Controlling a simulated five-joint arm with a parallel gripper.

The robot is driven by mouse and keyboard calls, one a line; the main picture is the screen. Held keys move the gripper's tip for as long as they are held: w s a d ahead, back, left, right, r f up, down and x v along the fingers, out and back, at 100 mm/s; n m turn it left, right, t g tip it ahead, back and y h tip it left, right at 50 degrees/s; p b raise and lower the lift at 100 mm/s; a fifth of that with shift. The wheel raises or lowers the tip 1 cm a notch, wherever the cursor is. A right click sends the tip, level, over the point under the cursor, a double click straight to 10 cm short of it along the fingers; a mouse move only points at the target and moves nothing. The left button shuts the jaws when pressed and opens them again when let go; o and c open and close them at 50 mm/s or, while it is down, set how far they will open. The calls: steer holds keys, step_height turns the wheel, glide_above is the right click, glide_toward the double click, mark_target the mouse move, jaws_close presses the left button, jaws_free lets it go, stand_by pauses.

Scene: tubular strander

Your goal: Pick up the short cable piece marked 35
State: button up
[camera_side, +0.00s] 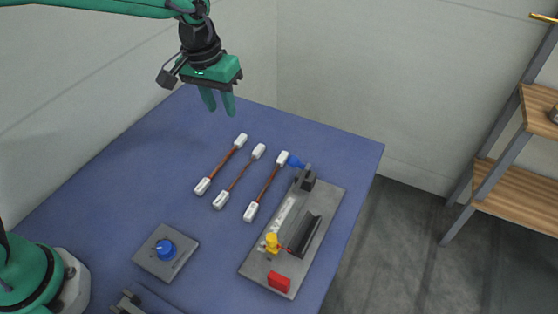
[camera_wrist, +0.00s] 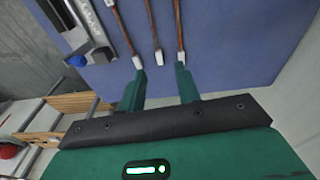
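Three short cable pieces lie side by side on the blue table, each a brown cable with white end blocks. In the side view they are the left piece (camera_side: 222,171), the middle piece (camera_side: 239,178) and the right piece (camera_side: 268,185). Marks on the blocks are too small to read, so I cannot tell which is 35. My gripper (camera_side: 219,108) is open and empty, above the table beyond their far ends. In the wrist view the fingers (camera_wrist: 160,69) stand apart, near the pieces' white ends in the picture; the middle piece (camera_wrist: 153,25) lines up between them.
A grey fixture plate (camera_side: 327,205) with dark holders, a yellow part (camera_side: 272,242) and a red block (camera_side: 279,282) lies right of the pieces. A grey box with a blue knob (camera_side: 165,249) sits nearer. A wooden shelf (camera_side: 520,195) stands off the table. The table's left side is clear.

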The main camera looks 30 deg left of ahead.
steer(key=g, duration=0.1)
glide_toward(274, 173)
steer(key=shift+w+d+f+g+y, duration=0.15)
steer(key=shift+w+g+y, duration=0.1)
steer(key=shift+g+y, duration=0.05)
steer(key=shift+f, duration=3.85)
jaws_close()
